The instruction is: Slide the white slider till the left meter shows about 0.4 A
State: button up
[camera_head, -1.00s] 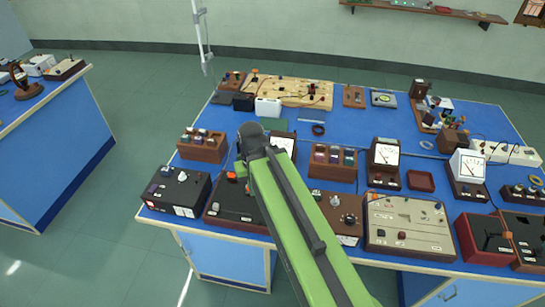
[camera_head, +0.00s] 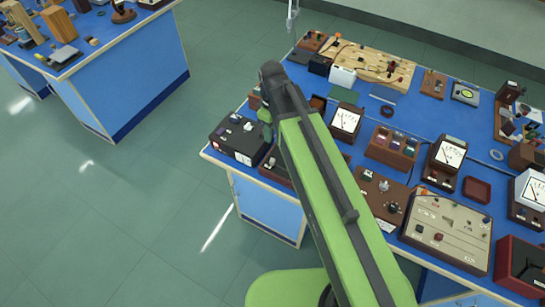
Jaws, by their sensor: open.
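A white-faced meter (camera_head: 345,120) on a dark stand is the leftmost meter in the head view, just right of my arm. Its needle is too small to read. A black box (camera_head: 238,140) stands at the left front corner of the bench, with small white parts on top. I cannot tell whether one of these is the white slider. My green arm reaches up across the front of the bench, its dark upper end above the black box. The arm also covers part of a dark box (camera_head: 277,168) beside the black box.
Two more meters (camera_head: 450,153) (camera_head: 531,187) stand to the right. A pale panel (camera_head: 448,232), a brown knob box (camera_head: 379,196) and a wooden rack (camera_head: 392,150) crowd the front. Open floor (camera_head: 150,215) lies left, up to another blue bench (camera_head: 130,80).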

aim_at(272, 160)
notch_tip(272, 160, down, 17)
jog(key=b, duration=1.6)
grip_shut()
